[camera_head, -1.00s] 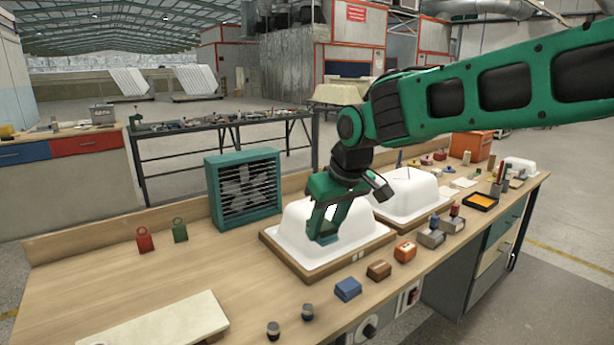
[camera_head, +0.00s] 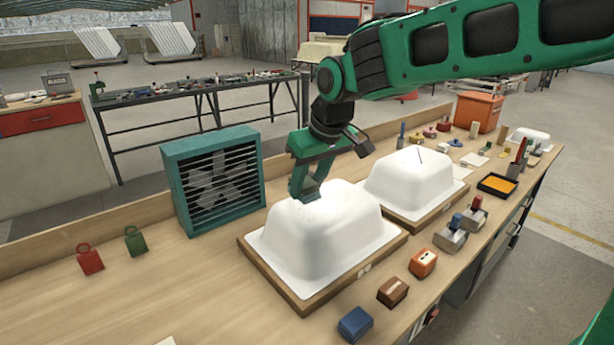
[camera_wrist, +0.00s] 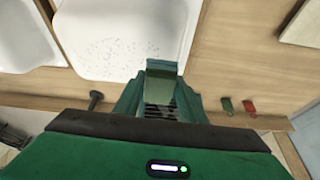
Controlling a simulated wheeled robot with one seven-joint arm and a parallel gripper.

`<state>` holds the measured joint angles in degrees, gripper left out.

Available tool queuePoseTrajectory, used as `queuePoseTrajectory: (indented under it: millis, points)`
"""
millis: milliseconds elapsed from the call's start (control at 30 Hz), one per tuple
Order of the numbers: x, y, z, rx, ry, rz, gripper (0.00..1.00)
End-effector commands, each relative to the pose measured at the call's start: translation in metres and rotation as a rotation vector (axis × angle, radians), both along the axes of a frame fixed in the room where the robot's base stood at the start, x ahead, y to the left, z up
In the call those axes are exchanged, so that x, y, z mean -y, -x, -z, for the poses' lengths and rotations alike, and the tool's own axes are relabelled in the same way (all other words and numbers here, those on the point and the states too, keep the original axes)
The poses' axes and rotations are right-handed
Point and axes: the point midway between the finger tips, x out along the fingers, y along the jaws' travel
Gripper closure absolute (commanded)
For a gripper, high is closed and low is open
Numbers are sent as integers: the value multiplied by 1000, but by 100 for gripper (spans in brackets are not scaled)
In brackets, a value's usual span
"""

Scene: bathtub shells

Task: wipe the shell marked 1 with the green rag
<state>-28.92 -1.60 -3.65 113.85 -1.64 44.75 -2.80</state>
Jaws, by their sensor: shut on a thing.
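The nearer white bathtub shell (camera_head: 325,235) sits upside down on a wooden board; the label on its front edge is too small to read. A second white shell (camera_head: 410,182) stands behind it to the right. My gripper (camera_head: 304,190) is at the upper back left edge of the nearer shell, pointing down. In the wrist view it is shut on a small green piece (camera_wrist: 162,67), seemingly the green rag, at the edge of that shell (camera_wrist: 125,35). Bluish specks dot the shell's top beside the rag. I cannot tell whether the rag touches the shell.
A teal fan (camera_head: 212,180) stands close on the left behind the shell. Blue (camera_head: 355,324), brown (camera_head: 393,292) and orange (camera_head: 423,263) blocks line the front edge. The bench's left part is mostly clear.

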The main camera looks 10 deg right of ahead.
Motion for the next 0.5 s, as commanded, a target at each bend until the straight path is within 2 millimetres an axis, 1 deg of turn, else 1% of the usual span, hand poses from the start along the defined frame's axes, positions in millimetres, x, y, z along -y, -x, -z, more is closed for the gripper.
queuePoseTrajectory:
  millis: [233, 500]
  points:
    - [3, -1, 15, -2, 0, 5, 84]
    - [5, -1, 40, -2, 0, 7, 84]
